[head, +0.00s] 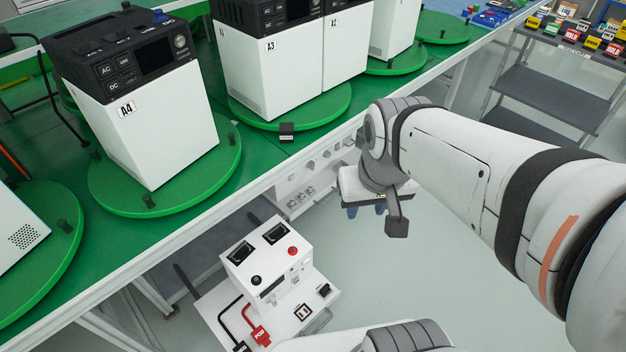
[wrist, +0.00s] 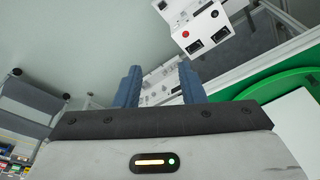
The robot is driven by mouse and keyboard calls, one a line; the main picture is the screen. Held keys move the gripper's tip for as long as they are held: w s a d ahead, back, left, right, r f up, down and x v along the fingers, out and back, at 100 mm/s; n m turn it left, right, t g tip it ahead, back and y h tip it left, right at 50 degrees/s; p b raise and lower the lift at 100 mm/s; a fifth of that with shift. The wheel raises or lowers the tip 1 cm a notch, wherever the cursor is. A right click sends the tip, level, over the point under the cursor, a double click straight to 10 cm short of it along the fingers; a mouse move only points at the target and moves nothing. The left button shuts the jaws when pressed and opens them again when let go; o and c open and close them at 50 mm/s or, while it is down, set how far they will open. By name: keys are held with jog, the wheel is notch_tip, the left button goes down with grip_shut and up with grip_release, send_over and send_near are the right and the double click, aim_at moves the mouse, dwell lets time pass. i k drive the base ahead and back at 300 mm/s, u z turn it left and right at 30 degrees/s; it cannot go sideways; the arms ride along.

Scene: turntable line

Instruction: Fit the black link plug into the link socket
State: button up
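A white test unit (head: 268,258) stands on a white tray beside the green bench; it also shows at the top of the wrist view (wrist: 204,18). A small black block (head: 323,290) on the tray's right side may be the black link plug, though I cannot be sure. A small framed opening (head: 303,312) near it may be the link socket; this is too small to tell. My gripper (head: 366,209) is right of and above the unit, apart from it. In the wrist view its blue fingers (wrist: 158,85) are spread with nothing between them.
Black and red cables lead to a black connector (head: 241,347) and a red connector (head: 261,336) at the tray's front. Green turntables (head: 165,200) carry tall white units along the bench. A small black block (head: 287,131) sits at one turntable's edge. A grey shelf rack (head: 545,98) stands far right.

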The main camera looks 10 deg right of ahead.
aim_at(263, 263)
jog(key=u, duration=1.7)
jog(key=k, duration=1.85)
jog(key=z, duration=0.95)
jog(key=i, duration=1.7)
jog(key=z, duration=0.1)
